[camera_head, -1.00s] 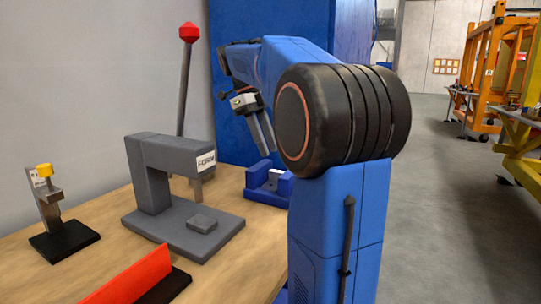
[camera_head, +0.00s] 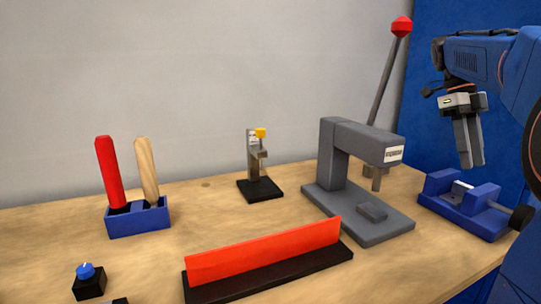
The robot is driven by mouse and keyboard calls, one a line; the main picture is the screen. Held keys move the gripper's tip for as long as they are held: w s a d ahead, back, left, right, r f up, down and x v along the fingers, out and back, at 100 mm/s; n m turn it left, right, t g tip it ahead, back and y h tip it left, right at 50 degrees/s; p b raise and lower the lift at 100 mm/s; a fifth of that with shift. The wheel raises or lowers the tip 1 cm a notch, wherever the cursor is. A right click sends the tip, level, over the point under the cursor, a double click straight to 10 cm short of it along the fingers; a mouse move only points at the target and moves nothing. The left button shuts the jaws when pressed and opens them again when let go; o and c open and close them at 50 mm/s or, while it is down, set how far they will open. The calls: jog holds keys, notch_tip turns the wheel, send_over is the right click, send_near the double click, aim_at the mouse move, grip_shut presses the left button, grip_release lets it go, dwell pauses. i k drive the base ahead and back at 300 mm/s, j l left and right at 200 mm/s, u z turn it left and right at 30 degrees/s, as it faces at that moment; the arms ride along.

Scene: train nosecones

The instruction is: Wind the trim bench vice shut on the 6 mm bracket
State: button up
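The blue bench vice (camera_head: 468,218) stands at the right end of the workbench, with two raised blue jaws and a dark round handle (camera_head: 522,217) at its right side. A small pale grey piece (camera_head: 462,187) shows between the jaws. It may be the bracket, but it is too small to tell its thickness or whether both jaws touch it. My gripper (camera_head: 472,165) points down just above the vice, apart from the handle. Its grey fingers look close together from this side, and any gap is unclear. I see nothing held in them.
A grey press (camera_head: 345,150) with a red-knobbed lever stands left of the vice. Also on the bench are a red-orange bar on a black base (camera_head: 265,255), a small gauge stand (camera_head: 260,187), a blue holder (camera_head: 138,220) with two handles, and a blue-knobbed box (camera_head: 90,283).

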aim_at(523, 214)
jog(key=k, duration=0.85)
